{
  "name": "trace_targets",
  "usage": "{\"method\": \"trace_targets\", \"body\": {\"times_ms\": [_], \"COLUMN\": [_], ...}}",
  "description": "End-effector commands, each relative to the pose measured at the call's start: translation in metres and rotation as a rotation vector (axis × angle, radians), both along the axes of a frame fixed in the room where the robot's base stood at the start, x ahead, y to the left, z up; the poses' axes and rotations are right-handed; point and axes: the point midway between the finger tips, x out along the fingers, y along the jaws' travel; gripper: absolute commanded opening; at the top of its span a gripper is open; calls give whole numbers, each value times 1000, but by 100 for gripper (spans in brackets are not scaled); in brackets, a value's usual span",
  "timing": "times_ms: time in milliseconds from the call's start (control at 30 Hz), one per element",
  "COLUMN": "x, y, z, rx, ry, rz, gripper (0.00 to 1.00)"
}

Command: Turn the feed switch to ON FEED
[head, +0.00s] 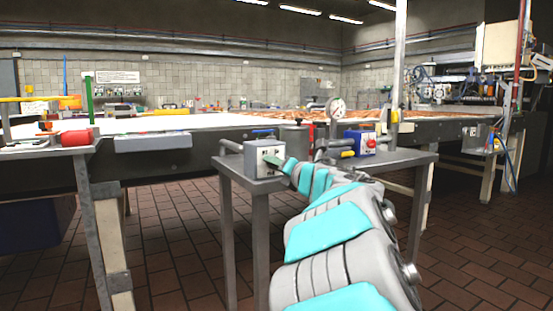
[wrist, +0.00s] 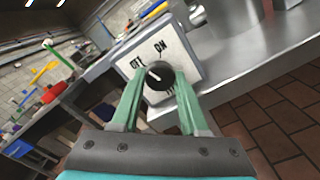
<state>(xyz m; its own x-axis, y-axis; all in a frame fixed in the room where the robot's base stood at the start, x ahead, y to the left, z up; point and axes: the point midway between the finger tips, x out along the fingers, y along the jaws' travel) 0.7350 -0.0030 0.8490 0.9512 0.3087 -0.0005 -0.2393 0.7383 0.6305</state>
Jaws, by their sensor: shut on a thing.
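The feed switch is a black round knob (wrist: 158,86) with a white pointer mark, on the pale front of a small switch box (wrist: 180,55). The panel reads OFF on the left and ON on the right; the pointer appears to lie toward the OFF side. My gripper (wrist: 160,88) has its two green fingers on either side of the knob, shut on it. In the head view the box (head: 263,150) stands on a grey metal stand, and my gripper (head: 274,160) reaches its front, hiding the knob.
The long conveyor (head: 215,122) runs behind. Brick-tiled floor (head: 170,230) is clear at the front left.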

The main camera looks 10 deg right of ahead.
Motion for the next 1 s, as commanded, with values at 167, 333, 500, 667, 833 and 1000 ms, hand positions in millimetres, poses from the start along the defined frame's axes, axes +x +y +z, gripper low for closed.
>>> {"method": "trace_targets", "body": {"times_ms": [167,333,500,667,833,1000], "x": [0,0,0,0,0,0], "y": [0,0,1,0,0,1], "z": [5,4,5,4,4,4], "rx": [162,316,467,601,717,802], "ry": [55,106,154,197,233,260], "rz": [-2,-3,-1,-1,-1,1], "gripper": [0,0,0,0,0,0]}}
